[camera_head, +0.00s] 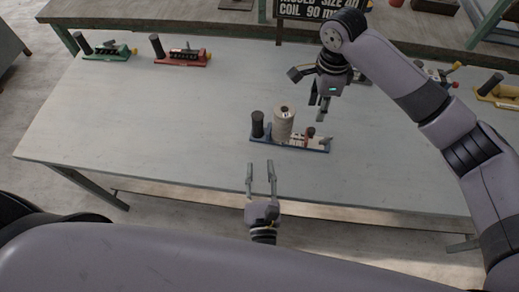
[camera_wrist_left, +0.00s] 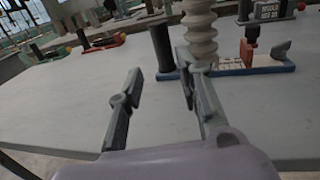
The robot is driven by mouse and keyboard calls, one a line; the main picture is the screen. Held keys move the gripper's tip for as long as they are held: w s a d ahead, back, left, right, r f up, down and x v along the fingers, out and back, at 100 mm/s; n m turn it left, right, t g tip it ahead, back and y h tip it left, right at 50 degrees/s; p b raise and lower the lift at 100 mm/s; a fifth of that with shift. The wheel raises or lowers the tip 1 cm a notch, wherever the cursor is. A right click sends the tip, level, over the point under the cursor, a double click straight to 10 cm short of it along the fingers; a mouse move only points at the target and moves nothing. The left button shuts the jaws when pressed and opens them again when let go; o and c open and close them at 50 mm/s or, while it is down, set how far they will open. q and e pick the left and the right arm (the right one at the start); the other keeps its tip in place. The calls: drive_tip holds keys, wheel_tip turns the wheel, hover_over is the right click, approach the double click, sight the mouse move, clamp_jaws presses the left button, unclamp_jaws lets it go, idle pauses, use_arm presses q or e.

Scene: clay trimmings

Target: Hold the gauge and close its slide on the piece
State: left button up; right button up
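A blue-based gauge (camera_head: 290,147) lies on the table with a black post (camera_head: 257,124) at its left end. A cream ribbed piece (camera_head: 284,122) stands upright on it beside the post. My right gripper (camera_head: 318,112) hangs above the gauge's right part, fingers down, apparently open and empty.
A green gauge (camera_head: 107,53) and a red gauge (camera_head: 181,58) lie at the back left. A yellow one (camera_head: 500,92) lies at the right. A black sign (camera_head: 320,8) stands at the back. The table (camera_head: 130,120) is clear left of the blue gauge.

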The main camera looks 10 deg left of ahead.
sight(258, 125)
use_arm(q)
drive_tip(key=x, duration=1.7)
drive_tip(key=shift+d, duration=0.1)
drive_tip(key=shift+s, duration=0.1)
drive_tip(key=shift+c, duration=0.6)
clamp_jaws()
